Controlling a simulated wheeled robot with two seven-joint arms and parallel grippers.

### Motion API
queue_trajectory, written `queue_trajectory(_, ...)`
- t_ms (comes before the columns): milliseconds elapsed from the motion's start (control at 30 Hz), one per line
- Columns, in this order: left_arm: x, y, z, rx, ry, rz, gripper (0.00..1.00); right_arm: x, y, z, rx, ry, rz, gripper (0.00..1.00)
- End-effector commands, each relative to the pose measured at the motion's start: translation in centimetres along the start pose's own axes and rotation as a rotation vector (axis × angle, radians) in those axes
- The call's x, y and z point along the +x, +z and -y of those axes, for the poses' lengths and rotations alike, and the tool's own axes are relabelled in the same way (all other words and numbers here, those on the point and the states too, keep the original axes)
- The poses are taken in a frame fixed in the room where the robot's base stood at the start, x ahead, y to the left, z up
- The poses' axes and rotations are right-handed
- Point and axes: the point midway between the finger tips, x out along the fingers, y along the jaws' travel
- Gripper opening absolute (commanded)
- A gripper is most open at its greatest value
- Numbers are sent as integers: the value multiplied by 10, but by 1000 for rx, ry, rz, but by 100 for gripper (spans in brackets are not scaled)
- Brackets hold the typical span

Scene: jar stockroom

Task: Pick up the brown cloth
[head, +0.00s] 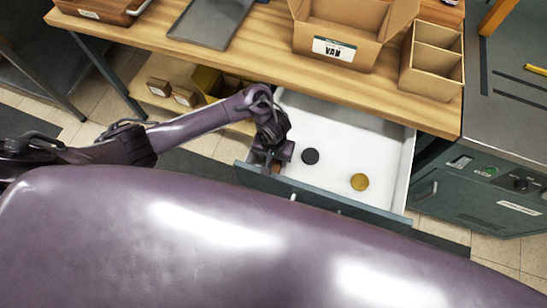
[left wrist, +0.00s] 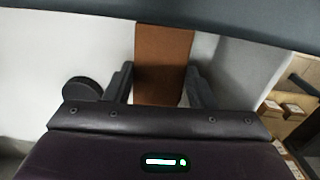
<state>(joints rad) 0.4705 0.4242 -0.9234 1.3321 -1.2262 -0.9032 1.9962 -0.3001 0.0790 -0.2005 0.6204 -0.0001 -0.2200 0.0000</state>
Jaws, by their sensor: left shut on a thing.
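The brown cloth (left wrist: 164,52) shows in the left wrist view as a flat brown strip between the two dark fingers. In the head view only a small brown patch of it (head: 277,167) shows at my left gripper (head: 271,163). My left gripper is shut on the cloth, low inside the open white drawer (head: 345,135), near its front left corner. Much of the cloth is hidden by the gripper in the head view. My right gripper is not in view.
A black disc (head: 310,156) and a gold disc (head: 360,182) lie in the drawer, right of my left gripper. The drawer's grey front (head: 330,205) stands close by. The wooden tabletop (head: 265,65) is above, with an open carton (head: 340,45) and a divided box (head: 432,62).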

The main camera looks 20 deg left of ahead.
Motion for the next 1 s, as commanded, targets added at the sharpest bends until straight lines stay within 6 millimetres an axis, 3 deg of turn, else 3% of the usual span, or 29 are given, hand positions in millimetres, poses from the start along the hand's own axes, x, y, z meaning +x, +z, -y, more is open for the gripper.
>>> queue_trajectory(167, -24, 0, -1, 1, 2, -2, 28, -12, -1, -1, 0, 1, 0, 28)
queue_trajectory(333, -67, -1, -1, 0, 3, -5, 28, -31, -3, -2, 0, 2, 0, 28)
queue_trajectory(500, -115, -1, 0, 1, 0, -3, 28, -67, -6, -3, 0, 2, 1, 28)
queue_trajectory(700, -157, -2, 0, 1, 0, -5, 28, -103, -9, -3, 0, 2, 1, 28)
queue_trajectory(1000, -192, -1, 0, 0, 1, -3, 28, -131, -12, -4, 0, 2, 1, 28)
